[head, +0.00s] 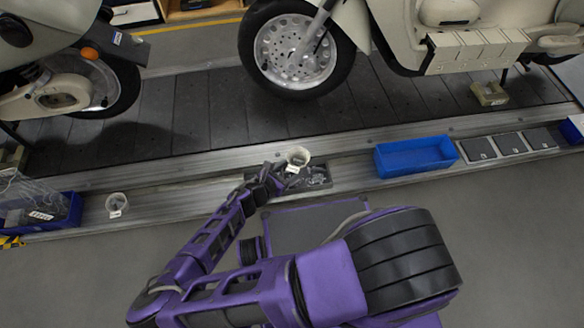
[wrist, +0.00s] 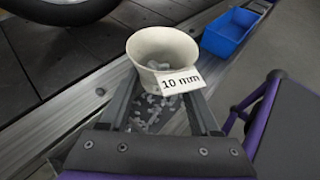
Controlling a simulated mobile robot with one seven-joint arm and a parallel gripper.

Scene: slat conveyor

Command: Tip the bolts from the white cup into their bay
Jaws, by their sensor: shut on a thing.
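The white cup (head: 298,156) has a "10 mm" label in the wrist view (wrist: 150,45), and grey bolts show inside it. My gripper (head: 280,172) is shut on the cup, with a finger on each side of it in the wrist view (wrist: 163,95). The cup is over or beside the back edge of a grey bay (head: 328,184) in the rail. Its tilt is hard to judge. Loose grey bolts (wrist: 148,114) lie below the cup between my fingers, apparently in that bay.
A second whitish cup (head: 116,205) stands on the rail at left, near a blue bin (head: 68,212) of clear bags. An empty-looking blue tray (head: 415,157) and several dark bays (head: 478,149) lie to the right. Scooters stand on the slat conveyor (head: 200,110) behind.

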